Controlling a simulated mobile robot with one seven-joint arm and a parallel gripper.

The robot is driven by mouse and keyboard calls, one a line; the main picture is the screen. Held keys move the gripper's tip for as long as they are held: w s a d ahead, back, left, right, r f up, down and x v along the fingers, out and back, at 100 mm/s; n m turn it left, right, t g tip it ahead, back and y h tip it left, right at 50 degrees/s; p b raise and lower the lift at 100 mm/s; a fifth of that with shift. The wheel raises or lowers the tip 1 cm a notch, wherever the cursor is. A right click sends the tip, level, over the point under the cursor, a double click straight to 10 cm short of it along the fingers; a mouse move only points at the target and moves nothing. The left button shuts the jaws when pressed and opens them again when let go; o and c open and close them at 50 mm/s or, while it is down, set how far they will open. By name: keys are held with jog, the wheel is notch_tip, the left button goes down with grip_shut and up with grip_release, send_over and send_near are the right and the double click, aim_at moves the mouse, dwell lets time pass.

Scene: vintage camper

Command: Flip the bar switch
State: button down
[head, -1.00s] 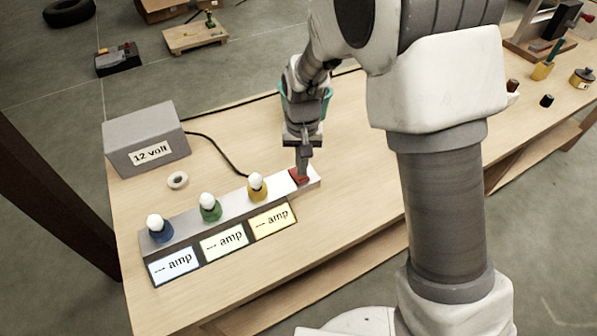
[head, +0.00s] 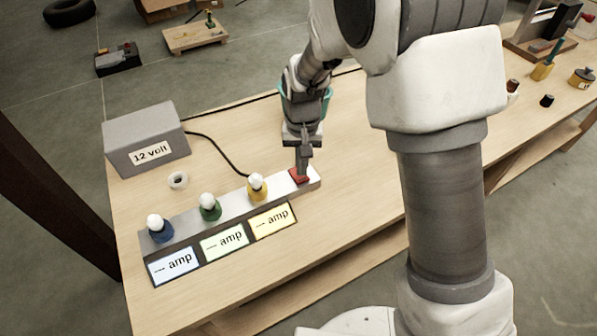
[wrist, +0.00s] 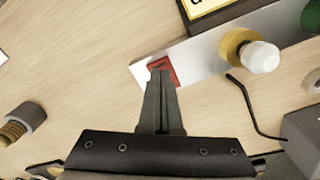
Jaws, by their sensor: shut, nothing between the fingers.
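The bar (head: 236,213) is a long pale strip on the wooden table, with blue, green and yellow lamp holders bearing white bulbs. The red switch (head: 297,176) sits at the bar's right end. In the wrist view the red switch (wrist: 164,70) shows just beyond my fingertips, partly covered by them. My gripper (head: 303,172) is shut and empty, pointing down at the switch. Its fingers also show closed together in the wrist view (wrist: 160,76). I cannot tell whether the tips touch the switch or hover just above it.
A grey 12 volt box (head: 147,140) stands at the table's left, with a black cable running to the bar. Three amp cards (head: 223,243) lie in front of the bar. Small items (head: 547,100) stand at the far right.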

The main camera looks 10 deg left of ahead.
aim_at(302, 178)
jog(key=shift+f+b, duration=0.65)
jog(key=shift+f, duration=0.3)
dwell(0.3)
jog(key=shift+r+p, duration=2.55)
jog(key=shift+r, duration=1)
